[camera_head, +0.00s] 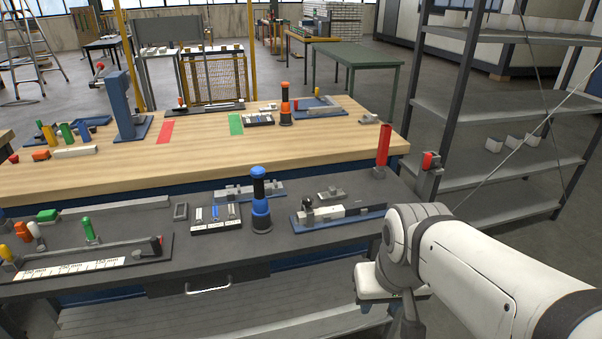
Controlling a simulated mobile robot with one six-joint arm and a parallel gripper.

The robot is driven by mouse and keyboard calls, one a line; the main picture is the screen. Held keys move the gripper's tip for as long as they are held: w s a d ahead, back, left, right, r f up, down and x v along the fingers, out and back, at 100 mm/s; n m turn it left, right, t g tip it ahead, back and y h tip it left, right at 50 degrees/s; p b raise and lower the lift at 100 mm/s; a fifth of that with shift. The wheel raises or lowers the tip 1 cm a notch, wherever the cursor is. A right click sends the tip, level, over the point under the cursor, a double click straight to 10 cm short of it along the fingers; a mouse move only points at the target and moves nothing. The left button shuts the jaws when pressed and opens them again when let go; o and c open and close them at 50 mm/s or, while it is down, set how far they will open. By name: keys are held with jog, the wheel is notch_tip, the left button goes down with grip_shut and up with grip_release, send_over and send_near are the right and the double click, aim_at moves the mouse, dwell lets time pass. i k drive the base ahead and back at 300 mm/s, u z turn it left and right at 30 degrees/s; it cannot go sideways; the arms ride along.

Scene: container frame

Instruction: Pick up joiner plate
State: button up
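I cannot tell for sure which piece is the joiner plate. A small grey flat plate with a raised knob (331,194) lies on the dark front bench, right of the centre. My white arm comes in from the right. My gripper (408,318) is partly seen at the lower right, in front of the bench's front edge and apart from both plates. Its fingers are mostly hidden by the arm, so its opening cannot be seen.
The dark bench (300,249) also holds a black-and-blue cylinder (261,205), a blue-based fixture (340,217) and a long ruler fixture (90,266). A red upright block (384,145) stands at its right end. A wooden worktop (200,158) lies behind. Grey shelving (500,105) stands right.

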aim_at(333, 193)
jog(key=z, duration=0.05)
jog(key=i, duration=1)
jog(key=u, duration=0.05)
